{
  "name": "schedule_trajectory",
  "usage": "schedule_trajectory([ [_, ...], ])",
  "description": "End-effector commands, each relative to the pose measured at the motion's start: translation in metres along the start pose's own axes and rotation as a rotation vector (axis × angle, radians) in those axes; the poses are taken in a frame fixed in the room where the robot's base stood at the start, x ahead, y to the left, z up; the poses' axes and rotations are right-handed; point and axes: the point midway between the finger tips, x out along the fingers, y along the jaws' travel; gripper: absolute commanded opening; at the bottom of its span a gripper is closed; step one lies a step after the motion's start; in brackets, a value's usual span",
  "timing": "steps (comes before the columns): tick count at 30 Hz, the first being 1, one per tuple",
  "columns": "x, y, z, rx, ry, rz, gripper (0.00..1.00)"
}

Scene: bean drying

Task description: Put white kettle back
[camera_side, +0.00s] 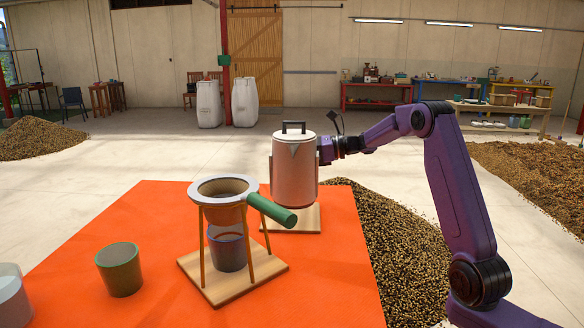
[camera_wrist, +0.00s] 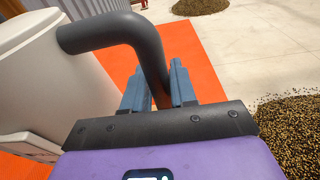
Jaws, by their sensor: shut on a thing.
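The white kettle (camera_side: 294,175) stands upright over a square wooden board (camera_side: 296,220) at the back of the orange table. I cannot tell whether its base touches the board. Its dark lid handle (camera_side: 293,127) is on top. In the wrist view the kettle's pale body (camera_wrist: 45,75) fills the left, with its dark curved side handle (camera_wrist: 112,32) in front of me. My gripper (camera_wrist: 160,85) is shut on that handle, its blue-grey fingers on either side of it. In the side view the kettle partly hides my gripper (camera_side: 326,150).
A wooden dripper stand (camera_side: 232,280) with a grey-rimmed funnel, green handle (camera_side: 272,210) and cup (camera_side: 227,250) stands in front of the kettle. The table (camera_side: 150,215) is clear at back left.

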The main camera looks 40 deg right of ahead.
Motion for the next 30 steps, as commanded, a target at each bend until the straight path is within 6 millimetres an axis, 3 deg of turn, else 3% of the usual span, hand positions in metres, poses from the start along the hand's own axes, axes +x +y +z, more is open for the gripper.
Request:
schedule_trajectory([
  [10, 0.011, -0.010, -0.012, 0.002, -0.006, 0.001, 0.00],
  [17, 0.014, -0.011, -0.040, 0.002, -0.005, 0.000, 0.00],
  [29, 0.015, -0.011, -0.044, 0.001, -0.005, 0.000, 0.00],
  [30, 0.015, -0.010, -0.046, 0.001, -0.001, 0.000, 0.30],
])
